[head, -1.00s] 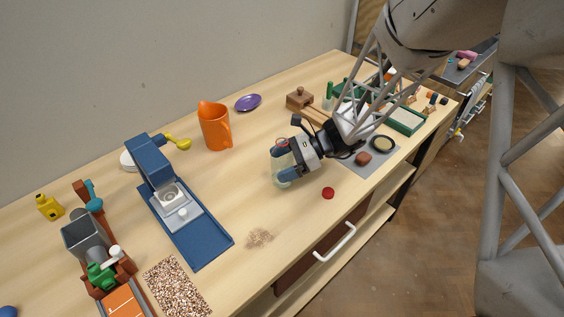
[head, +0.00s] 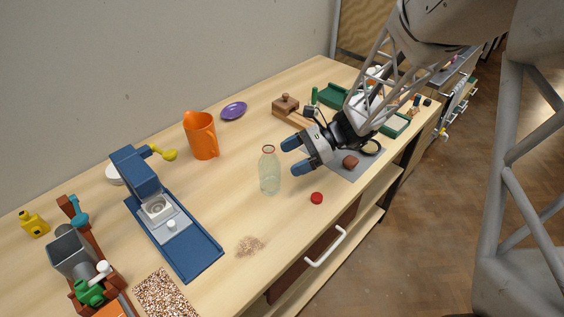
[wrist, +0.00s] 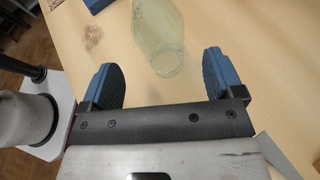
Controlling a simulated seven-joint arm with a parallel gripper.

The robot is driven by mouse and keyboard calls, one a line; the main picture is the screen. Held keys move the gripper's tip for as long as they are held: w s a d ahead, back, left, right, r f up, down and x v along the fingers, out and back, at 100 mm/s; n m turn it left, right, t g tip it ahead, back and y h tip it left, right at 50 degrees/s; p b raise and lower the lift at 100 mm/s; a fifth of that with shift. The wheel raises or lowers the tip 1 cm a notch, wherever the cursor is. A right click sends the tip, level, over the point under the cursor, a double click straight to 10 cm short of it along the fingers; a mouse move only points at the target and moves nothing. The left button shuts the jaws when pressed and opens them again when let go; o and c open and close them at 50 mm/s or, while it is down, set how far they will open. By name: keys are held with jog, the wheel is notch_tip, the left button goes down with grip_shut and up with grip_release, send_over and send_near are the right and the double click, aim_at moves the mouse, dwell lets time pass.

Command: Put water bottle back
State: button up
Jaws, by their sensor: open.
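The water bottle (head: 269,174) is clear, pale green glass with a red ring at its open mouth. It stands upright on the wooden table, near the middle. It also shows in the wrist view (wrist: 158,30), ahead of and between the fingertips, its top cut off by the frame. My gripper (head: 289,155) is open and empty, with blue finger pads, just right of the bottle and apart from it. The gripper also shows in the wrist view (wrist: 161,75). A red cap (head: 317,198) lies on the table right of the bottle, near the front edge.
An orange pitcher (head: 201,137) and purple dish (head: 234,110) stand behind. A blue press-like device (head: 175,235) is at left. A pile of brown grains (head: 250,246) lies in front of the bottle.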

jog(key=shift+v, duration=2.4)
jog(key=shift+s+r, duration=0.1)
jog(key=s+d+r+n+t+h, duration=0.2)
jog(key=s+d+r+n+h, duration=0.1)
jog(key=s, duration=0.5)
jog(key=s+d+r+n+t+h, duration=0.2)
jog(key=s+d+r+n+h, duration=0.1)
jog(key=s+r+n+h, duration=0.2)
jog(key=s+d+r+n+t+h, duration=0.2)
jog(key=s+d+r+n+h, duration=0.2)
jog(key=s, duration=0.7)
jog(key=r+n+h, duration=0.1)
jog(key=n, duration=0.1)
jog(key=shift+n, duration=0.4)
